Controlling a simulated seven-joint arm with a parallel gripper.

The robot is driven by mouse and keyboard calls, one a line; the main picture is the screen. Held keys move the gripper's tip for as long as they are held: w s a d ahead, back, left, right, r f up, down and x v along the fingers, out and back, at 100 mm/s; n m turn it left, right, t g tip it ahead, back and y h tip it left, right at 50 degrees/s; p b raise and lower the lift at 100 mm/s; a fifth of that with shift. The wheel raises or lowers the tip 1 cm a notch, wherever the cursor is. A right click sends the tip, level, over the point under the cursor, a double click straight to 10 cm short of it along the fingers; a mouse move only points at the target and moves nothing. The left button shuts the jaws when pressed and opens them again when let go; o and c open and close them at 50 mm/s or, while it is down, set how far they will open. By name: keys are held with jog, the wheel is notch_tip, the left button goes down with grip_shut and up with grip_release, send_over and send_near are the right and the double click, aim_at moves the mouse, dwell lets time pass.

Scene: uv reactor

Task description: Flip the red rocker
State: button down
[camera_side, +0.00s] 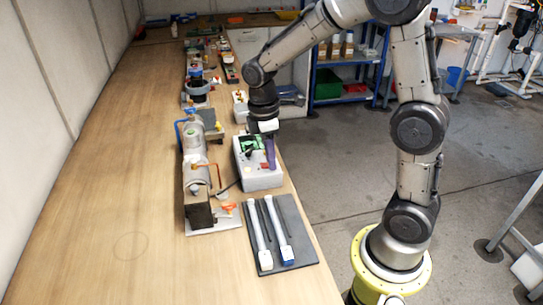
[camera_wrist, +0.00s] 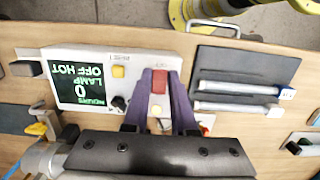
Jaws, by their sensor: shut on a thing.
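The red rocker (camera_wrist: 158,81) is on the top face of a white control box (camera_wrist: 135,62), between the purple fingers of my gripper (camera_wrist: 160,76) in the wrist view. My gripper is shut on the rocker, with one finger at each side of it. In the side view my gripper (camera_side: 270,165) points down over the control box (camera_side: 262,181). I cannot make out the rocker in that view. The box has a lit display (camera_wrist: 81,85), upside down in the wrist view, with "0", "LAMP OFF" and "HOT" on it.
A yellow button (camera_wrist: 118,71) and a black knob (camera_wrist: 119,103) are left of the fingers. A grey mat (camera_side: 298,225) with two white tubes lies in front of the box. A metal vessel assembly (camera_side: 195,165) stands left of it. The left of the bench (camera_side: 100,200) is clear.

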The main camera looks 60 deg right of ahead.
jog(key=g+h, duration=0.2)
jog(key=shift+w+a+r+h, duration=0.1)
jog(key=shift+w+a+h, duration=0.2)
jog(key=shift+w+a, duration=0.05)
jog(key=c, duration=0.7)
grip_release()
jog(key=v, duration=1.4)
jog(key=shift+w, duration=0.25)
